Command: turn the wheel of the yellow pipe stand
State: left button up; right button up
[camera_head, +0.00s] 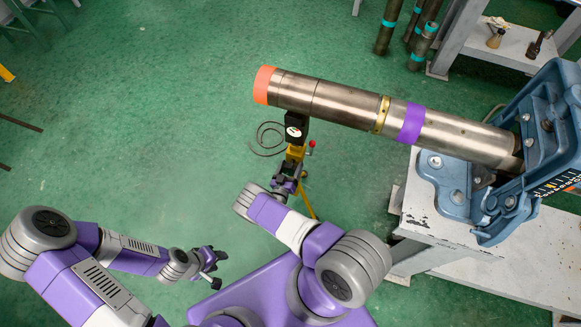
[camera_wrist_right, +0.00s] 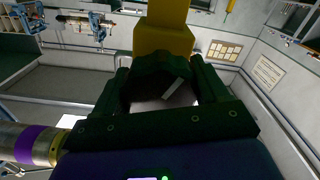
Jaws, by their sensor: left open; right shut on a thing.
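The yellow pipe stand (camera_head: 296,153) stands under the left part of a long steel pipe (camera_head: 335,101), with a dark head near the pipe. My right gripper (camera_head: 287,181) is at the stand, just below its yellow body. In the right wrist view, the yellow stand (camera_wrist_right: 164,38) rises directly ahead of my right gripper (camera_wrist_right: 160,74). The gripper is shut on a dark rounded part at the stand, which looks like the wheel; its outline is mostly hidden in shadow and by the fingers. My left gripper (camera_head: 212,259) is open and empty over the floor, apart from the stand.
The pipe has an orange end cap (camera_head: 264,85) and a purple band (camera_head: 411,123). Its right end sits in a blue vise (camera_head: 545,125) on a worn white bench (camera_head: 430,222). A red knob (camera_head: 312,144) sticks out beside the stand.

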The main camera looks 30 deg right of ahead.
aim_at(289, 173)
jog(key=o, duration=1)
jog(key=shift+s, duration=0.1)
jog(key=shift+o, duration=0.2)
jog(key=shift+v, duration=3.8)
